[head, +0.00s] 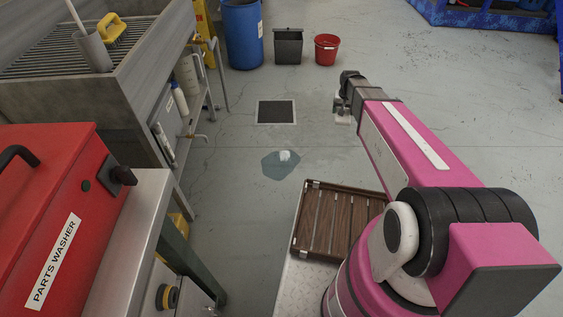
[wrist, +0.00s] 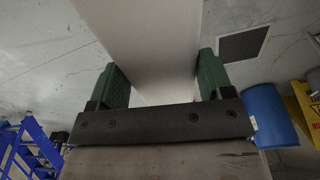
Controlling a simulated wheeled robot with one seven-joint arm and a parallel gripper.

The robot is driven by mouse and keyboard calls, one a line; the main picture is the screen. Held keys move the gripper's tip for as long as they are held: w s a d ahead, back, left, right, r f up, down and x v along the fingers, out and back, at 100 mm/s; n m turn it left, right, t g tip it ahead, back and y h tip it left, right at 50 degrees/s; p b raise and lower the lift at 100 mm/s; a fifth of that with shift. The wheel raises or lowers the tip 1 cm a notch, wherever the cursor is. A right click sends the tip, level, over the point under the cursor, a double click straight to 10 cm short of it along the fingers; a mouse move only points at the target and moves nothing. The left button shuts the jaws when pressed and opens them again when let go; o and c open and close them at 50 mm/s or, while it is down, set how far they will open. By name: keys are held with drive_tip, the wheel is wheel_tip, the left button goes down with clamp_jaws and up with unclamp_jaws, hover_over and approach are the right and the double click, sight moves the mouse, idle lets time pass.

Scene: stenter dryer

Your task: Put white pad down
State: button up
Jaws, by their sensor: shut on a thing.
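My gripper (head: 343,107) is stretched out ahead over the open floor, at the end of my pink arm. In the wrist view its two green fingers (wrist: 162,80) are shut on the white pad (wrist: 150,35), which fills the space between them and runs out of the top of the picture. In the head view only a small pale bit of the pad (head: 342,119) shows under the fingers. The pad is held off the floor; its far end is hidden.
A bluish puddle (head: 281,165) with a white patch lies on the floor left of my gripper. A dark floor grate (head: 276,112) is behind it. A blue barrel (head: 243,34), grey bin (head: 288,46) and red bucket (head: 326,49) stand further back. A parts washer (head: 60,215) is left.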

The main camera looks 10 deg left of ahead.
drive_tip(key=w+a+f+n, duration=0.1)
drive_tip(key=a+f, duration=1.9)
drive_tip(key=a, duration=0.2)
drive_tip(key=s+a+f+n, duration=0.1)
drive_tip(key=s+a+f, duration=0.2)
drive_tip(key=a+f, duration=0.55)
drive_tip(key=s+a+f, duration=0.3)
drive_tip(key=a+f, duration=0.4)
drive_tip(key=f, duration=0.2)
hover_over(280, 163)
drive_tip(key=f, duration=0.6)
drive_tip(key=shift+s+f, duration=0.25)
drive_tip(key=shift+f, duration=2.1)
drive_tip(key=shift+f, duration=0.1)
drive_tip(key=o, duration=1)
